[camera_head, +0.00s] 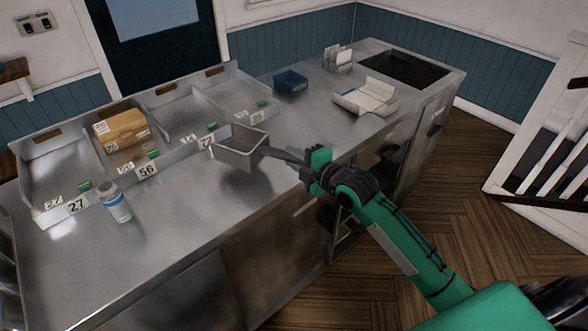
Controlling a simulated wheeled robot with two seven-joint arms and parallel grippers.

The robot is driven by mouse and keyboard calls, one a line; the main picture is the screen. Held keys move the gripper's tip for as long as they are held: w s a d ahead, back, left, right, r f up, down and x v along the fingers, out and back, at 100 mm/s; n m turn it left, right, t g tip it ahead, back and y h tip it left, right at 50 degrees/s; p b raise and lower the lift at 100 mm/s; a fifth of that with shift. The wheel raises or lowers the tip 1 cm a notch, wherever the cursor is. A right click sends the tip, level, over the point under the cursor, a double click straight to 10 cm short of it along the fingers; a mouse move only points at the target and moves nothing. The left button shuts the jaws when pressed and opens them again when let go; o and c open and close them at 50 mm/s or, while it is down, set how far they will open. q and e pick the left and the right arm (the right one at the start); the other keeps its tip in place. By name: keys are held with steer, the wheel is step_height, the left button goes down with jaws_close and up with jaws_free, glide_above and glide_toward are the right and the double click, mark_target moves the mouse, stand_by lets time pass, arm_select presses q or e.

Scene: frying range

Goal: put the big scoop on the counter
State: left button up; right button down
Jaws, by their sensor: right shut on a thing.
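The big scoop (240,157) is a grey metal, box-shaped scoop with a short handle pointing right. My right gripper (306,166) is shut on its handle, at the front edge of the counter. The scoop's pan is over the steel counter (190,220), near the number labels. I cannot tell whether its underside touches the surface. The gripper's fingers partly hide the handle. My left gripper is not in view.
A white bottle (115,203) stands at the left. A brown box (123,131) sits in a back compartment. A blue container (291,82), an open white carton (366,97) and a dark sink-like opening (404,69) are to the right. The front left counter is clear.

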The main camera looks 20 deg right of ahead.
step_height(320, 180, down, 4)
steer(key=shift+f, duration=0.25)
steer(key=shift+f, duration=0.2)
steer(key=c, duration=1.2)
jaws_free()
